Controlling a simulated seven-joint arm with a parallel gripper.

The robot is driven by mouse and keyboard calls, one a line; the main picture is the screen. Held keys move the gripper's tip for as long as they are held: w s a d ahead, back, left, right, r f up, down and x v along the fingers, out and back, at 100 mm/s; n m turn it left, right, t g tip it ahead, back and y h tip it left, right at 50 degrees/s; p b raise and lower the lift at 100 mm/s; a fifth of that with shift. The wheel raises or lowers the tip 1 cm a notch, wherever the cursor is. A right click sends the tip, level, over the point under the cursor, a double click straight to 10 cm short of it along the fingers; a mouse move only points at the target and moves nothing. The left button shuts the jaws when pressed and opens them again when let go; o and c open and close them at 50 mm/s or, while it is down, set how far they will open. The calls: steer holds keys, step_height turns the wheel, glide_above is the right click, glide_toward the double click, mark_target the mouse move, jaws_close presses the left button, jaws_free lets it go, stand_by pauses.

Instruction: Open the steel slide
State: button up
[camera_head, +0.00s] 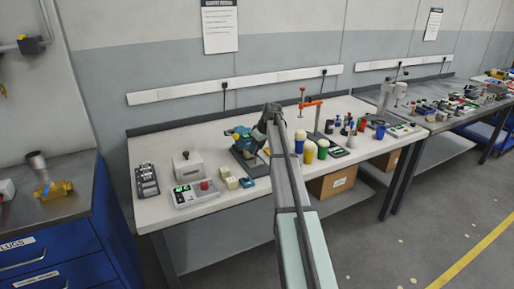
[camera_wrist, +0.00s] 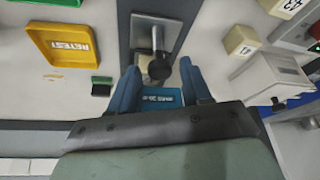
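A shiny steel piece with a round black knob (camera_wrist: 159,67) stands over a grey plate in the wrist view. It may be the steel slide (camera_wrist: 157,37), but I cannot be sure. My gripper (camera_wrist: 160,68) has its two blue fingers apart, one on each side of the knob's lower end. Whether they touch it I cannot tell. A blue labelled part (camera_wrist: 161,98) shows between the fingers, its text too small to read surely.
In the wrist view a yellow RETEST tray (camera_wrist: 66,45) lies left, numbered cream blocks (camera_wrist: 241,41) lie right. In the head view a control box (camera_head: 196,193) stands left of the device; jars (camera_head: 309,152) and an orange-armed stand (camera_head: 316,120) stand right.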

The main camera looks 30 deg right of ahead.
jaws_close()
stand_by(0.3)
steer(key=s, duration=1.2)
steer(key=shift+s, duration=0.25)
steer(key=shift+c, duration=1)
jaws_free()
steer(key=shift+s, duration=0.1)
steer(key=o, duration=0.4)
steer(key=shift+c, duration=0.2)
